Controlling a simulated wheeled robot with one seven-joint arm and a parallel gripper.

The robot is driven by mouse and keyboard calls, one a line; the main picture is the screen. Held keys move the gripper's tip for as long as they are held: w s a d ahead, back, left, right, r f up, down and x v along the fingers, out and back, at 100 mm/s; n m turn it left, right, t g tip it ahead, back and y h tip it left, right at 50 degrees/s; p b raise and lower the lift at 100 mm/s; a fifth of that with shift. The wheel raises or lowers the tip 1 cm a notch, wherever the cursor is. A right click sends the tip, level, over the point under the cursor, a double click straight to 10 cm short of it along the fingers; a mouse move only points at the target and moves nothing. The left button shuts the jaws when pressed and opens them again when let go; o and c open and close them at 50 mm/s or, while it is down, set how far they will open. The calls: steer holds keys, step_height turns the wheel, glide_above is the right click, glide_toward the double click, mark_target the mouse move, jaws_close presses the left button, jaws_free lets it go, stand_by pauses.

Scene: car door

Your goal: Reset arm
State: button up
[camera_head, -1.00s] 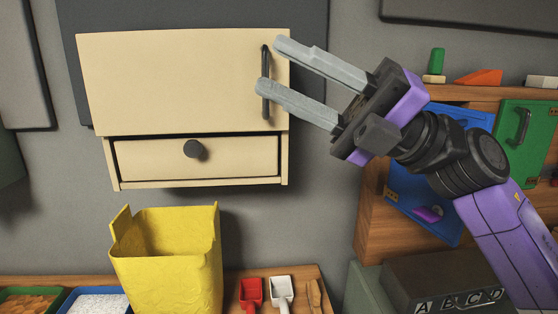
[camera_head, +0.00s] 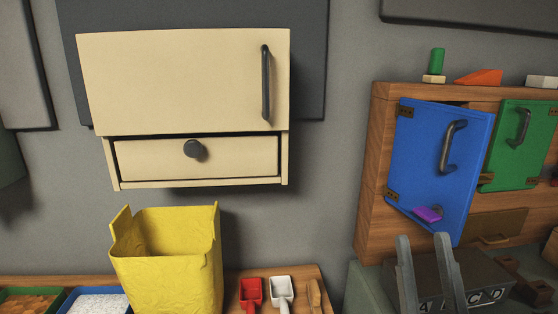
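My gripper (camera_head: 424,258) shows at the bottom right, with only its two grey fingers in view, pointing up. The fingers stand apart with nothing between them. They are in front of a dark box with letters (camera_head: 480,280). The rest of my arm is out of the frame. My gripper is well away from the beige cabinet (camera_head: 180,75) with its dark vertical handle (camera_head: 265,84).
A wooden shelf unit (camera_head: 374,180) at the right has a blue door (camera_head: 425,150), slightly ajar, and a green door (camera_head: 520,160). A yellow bin (camera_head: 165,260), a red scoop (camera_head: 250,290) and a white scoop (camera_head: 281,288) are below the cabinet.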

steer(key=s+d+f+m+g+h, duration=0.1)
steer(key=s+f+m+g+h, duration=0.15)
steer(key=s+f, duration=0.5)
steer(key=s+d+f+m+g+h, duration=0.15)
steer(key=s+f+g, duration=0.25)
steer(key=f, duration=0.6)
steer(key=s+f+g+y, duration=0.1)
steer(key=s+f+g, duration=0.2)
steer(key=s+f, duration=0.2)
steer(key=s+f+n+g+y, duration=0.1)
steer(key=s+f+g, duration=0.2)
steer(key=s, duration=0.9)
step_height(320, 180, down, 3)
steer(key=shift+s+a+y, duration=0.2)
steer(key=shift+y, duration=0.1)
